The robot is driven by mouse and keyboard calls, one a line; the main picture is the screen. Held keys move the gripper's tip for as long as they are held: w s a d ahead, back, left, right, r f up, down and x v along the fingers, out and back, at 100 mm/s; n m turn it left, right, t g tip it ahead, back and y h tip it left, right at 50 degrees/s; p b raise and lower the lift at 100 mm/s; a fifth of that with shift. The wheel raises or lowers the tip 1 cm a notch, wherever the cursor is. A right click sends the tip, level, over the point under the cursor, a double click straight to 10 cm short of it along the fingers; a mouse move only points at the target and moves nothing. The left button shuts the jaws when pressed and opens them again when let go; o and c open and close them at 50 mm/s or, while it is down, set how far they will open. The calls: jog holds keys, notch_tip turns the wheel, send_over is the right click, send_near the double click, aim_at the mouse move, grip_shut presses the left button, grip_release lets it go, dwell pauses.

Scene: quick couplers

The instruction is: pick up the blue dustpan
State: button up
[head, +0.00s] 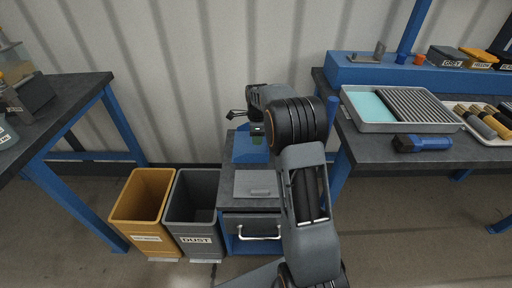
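A blue piece that looks like the dustpan (248,152) lies on top of the small grey drawer cabinet, near the wall. My gripper (257,131) is above its back part, at the end of my arm. The gripper is small and dark here, and the arm's wrist covers part of it. I cannot tell whether its fingers are open or shut, or whether they touch the blue piece.
The drawer cabinet (250,185) has a grey plate on its front top. A yellow bin (141,207) and grey dust bin (193,209) stand left of it. The right bench (385,150) holds trays and a blue-and-black tool (422,143). Another bench (62,105) is at left.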

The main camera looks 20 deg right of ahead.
aim_at(256, 162)
jog(key=f, duration=0.3)
jog(key=f+b, duration=0.1)
jog(key=f, duration=0.3)
jog(key=f+b, duration=0.1)
jog(key=f, duration=0.2)
jog(key=shift+s+a+f, duration=0.1)
jog(key=shift+a+f, duration=0.15)
jog(key=shift+c, duration=0.3)
grip_shut()
